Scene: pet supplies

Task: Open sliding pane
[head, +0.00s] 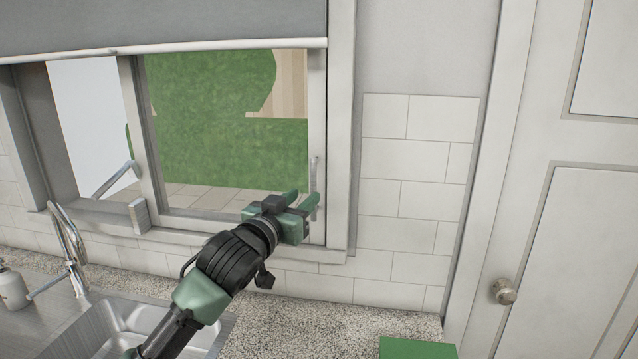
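The sliding pane (136,150) is a white-framed glass panel filling the right part of the window, with lawn and paving visible through it. A slim grey vertical handle (315,172) is on its right-hand upright. My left gripper (301,198) is at the lower part of this handle. Its two green fingers stand apart, and the right one overlaps the handle in the picture. I cannot tell whether it touches the handle or whether the handle lies between the fingers. My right gripper is not in view.
A sink (125,325) with a chrome faucet (68,245) and a white bottle (13,288) are at lower left. A speckled counter (320,325) runs below the window, with a green object (417,348) at its front. A grey blind (160,20) hangs above. A white door (570,230) stands right.

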